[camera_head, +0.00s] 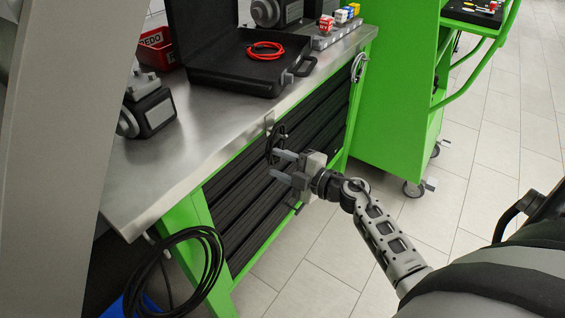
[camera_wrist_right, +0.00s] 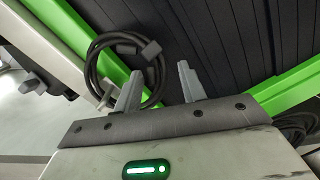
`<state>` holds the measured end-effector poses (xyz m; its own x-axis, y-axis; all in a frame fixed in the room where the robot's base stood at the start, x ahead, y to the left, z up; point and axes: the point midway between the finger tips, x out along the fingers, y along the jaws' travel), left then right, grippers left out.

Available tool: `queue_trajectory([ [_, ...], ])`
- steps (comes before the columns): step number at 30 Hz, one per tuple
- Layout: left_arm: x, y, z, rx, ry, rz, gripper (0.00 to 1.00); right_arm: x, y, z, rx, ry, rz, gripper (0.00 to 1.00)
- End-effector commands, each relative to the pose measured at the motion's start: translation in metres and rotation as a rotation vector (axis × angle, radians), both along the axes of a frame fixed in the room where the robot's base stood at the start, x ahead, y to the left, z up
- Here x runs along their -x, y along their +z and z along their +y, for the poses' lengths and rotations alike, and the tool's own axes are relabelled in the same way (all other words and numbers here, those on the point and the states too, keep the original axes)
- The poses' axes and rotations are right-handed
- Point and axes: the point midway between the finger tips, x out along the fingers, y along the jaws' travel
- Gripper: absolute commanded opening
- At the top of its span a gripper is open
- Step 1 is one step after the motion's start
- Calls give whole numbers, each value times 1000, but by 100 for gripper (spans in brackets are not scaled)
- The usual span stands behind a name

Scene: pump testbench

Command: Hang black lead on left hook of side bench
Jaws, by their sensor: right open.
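The black lead (camera_head: 276,143) is a small coil hanging at the front edge of the side bench (camera_head: 205,140), at the grey left hook (camera_head: 268,119). It also shows in the right wrist view as a dark loop (camera_wrist_right: 91,62) with a thicker grip-like part on it. My right gripper (camera_head: 279,166) is open just in front of the coil's lower part, with its two fingers apart. In the right wrist view its fingertips (camera_wrist_right: 158,78) have nothing clamped between them, and one finger overlaps the loop's edge. Whether it touches the lead cannot be told. My left gripper is out of view.
A black case (camera_head: 240,65) with a red lead (camera_head: 265,50) lies open on the bench, near a pump motor (camera_head: 148,108). Another lead (camera_head: 359,67) hangs at the far end. A larger black coil (camera_head: 205,260) hangs below left.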

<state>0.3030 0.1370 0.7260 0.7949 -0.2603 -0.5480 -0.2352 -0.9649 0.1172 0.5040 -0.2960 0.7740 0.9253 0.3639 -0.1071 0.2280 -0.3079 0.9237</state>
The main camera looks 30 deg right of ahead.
Motion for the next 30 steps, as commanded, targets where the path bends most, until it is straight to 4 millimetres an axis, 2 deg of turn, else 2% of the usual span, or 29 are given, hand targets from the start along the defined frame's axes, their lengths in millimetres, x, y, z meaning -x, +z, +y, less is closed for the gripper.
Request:
queue_trajectory([
  [4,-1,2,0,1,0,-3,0,6,0,-3,0,-1,3,41],
  [8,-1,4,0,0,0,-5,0,25,2,-10,2,1,3,41],
  [18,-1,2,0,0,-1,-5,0,100,10,-39,3,1,4,41],
  [22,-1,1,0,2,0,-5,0,124,13,-48,1,1,4,41],
  [27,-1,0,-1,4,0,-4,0,142,16,-56,0,0,2,41],
  [30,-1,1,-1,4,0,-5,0,146,17,-57,1,1,-1,41],
])
